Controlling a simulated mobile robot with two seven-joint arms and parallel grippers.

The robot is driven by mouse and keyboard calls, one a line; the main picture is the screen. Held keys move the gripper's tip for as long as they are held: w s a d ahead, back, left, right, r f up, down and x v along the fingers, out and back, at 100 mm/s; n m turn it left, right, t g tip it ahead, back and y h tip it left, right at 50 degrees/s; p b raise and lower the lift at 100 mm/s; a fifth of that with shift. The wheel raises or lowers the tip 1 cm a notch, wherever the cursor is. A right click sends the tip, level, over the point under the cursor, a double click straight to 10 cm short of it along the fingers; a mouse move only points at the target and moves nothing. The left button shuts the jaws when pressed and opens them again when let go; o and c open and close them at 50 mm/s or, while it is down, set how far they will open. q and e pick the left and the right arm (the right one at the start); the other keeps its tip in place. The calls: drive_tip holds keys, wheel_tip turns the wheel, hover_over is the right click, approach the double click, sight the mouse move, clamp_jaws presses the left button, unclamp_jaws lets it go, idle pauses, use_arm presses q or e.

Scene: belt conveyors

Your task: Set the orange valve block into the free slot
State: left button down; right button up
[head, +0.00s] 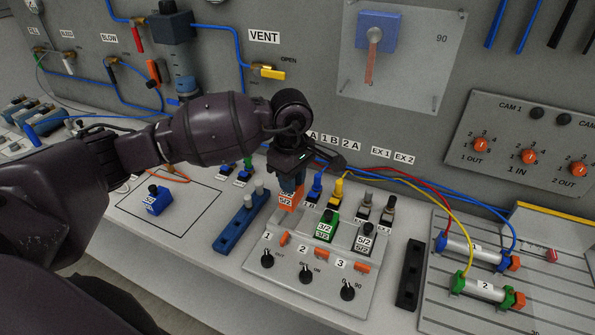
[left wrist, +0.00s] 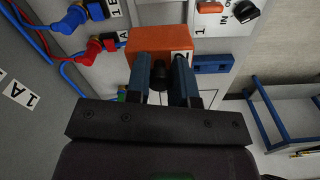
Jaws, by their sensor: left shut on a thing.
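The orange valve block (head: 289,200), with a white 5/2 label, is held by my left gripper (head: 290,183), whose blue fingers are shut on it from above. In the left wrist view the orange block (left wrist: 150,42) sits between the fingertips (left wrist: 163,72). The block is over the left end of the grey valve panel (head: 252,285), left of a green valve block (head: 326,226) and a grey-black one (head: 366,240). The gripper covers the block's top, and I cannot tell whether its bottom touches the panel. My right gripper is not in view.
A blue rail (head: 240,222) with light pegs lies left of the panel. A blue block (head: 159,200) stands in an outlined area farther left. Blue and yellow tube connectors (head: 338,190) stand close behind the valve blocks. Cylinders (head: 480,248) with tubes lie at right.

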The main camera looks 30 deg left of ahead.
use_arm(q)
drive_tip(key=shift+s+f, duration=0.25)
drive_tip(key=shift+f, duration=0.15)
drive_tip(key=shift+f+b, duration=0.35)
wheel_tip(320, 180, down, 2)
drive_tip(key=shift+f+b, duration=0.1)
drive_tip(key=shift+b, duration=0.3)
drive_tip(key=shift+f, duration=0.25)
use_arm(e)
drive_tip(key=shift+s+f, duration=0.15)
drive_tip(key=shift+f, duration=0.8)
use_arm(q)
drive_tip(key=shift+w, duration=0.1)
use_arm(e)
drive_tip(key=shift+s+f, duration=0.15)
use_arm(q)
drive_tip(key=shift+d+r, duration=0.1)
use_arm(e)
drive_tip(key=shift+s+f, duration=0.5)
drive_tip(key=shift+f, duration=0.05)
